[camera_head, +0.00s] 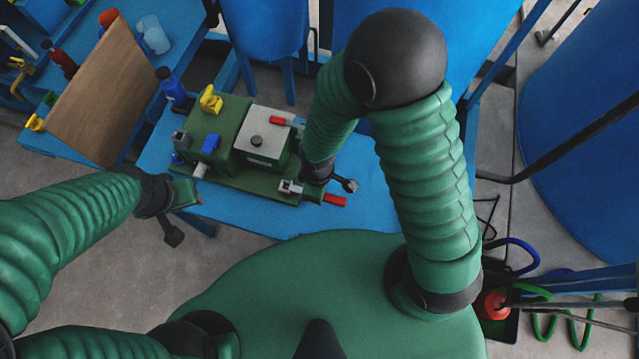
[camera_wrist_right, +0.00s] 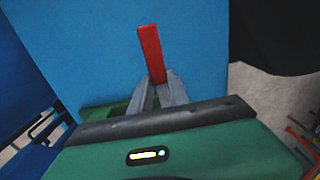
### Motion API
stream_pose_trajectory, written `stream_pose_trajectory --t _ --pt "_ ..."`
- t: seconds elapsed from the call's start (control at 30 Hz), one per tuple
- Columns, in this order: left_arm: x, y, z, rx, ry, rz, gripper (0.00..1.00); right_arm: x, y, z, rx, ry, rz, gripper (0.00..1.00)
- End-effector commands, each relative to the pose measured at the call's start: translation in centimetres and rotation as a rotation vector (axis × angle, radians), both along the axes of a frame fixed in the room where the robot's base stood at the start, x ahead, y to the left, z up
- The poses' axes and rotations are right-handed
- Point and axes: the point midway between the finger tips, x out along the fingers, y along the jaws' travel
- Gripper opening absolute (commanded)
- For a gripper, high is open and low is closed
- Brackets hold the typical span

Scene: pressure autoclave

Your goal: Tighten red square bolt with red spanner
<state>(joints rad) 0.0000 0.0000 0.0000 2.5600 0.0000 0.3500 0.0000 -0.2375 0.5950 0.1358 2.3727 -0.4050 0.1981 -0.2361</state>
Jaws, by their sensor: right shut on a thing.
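My right gripper (camera_wrist_right: 157,88) is shut on a red bar, which I take to be the red spanner (camera_wrist_right: 150,50). I cannot make out the red square bolt. My left gripper (camera_head: 188,192) hangs near the machine's left front corner; its fingers are too small to judge.
The machine stands on a blue table (camera_head: 300,216), whose front strip is clear. It carries a yellow part (camera_head: 210,99), a blue part (camera_head: 210,143) and a pale fitting (camera_head: 290,187). A brown board (camera_head: 105,90) and bottles are at left. Large blue tanks (camera_head: 590,130) stand behind and right.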

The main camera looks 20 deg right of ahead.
Motion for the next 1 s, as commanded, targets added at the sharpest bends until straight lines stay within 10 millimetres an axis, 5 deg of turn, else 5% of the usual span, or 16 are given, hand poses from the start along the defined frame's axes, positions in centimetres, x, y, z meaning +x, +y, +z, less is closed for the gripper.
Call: stream_pose_trajectory --t 1.0 --pt "0.00 0.00 0.51 0.000 0.000 0.000 0.36 -0.04 -0.37 0.10 0.000 0.000 0.000 0.00"
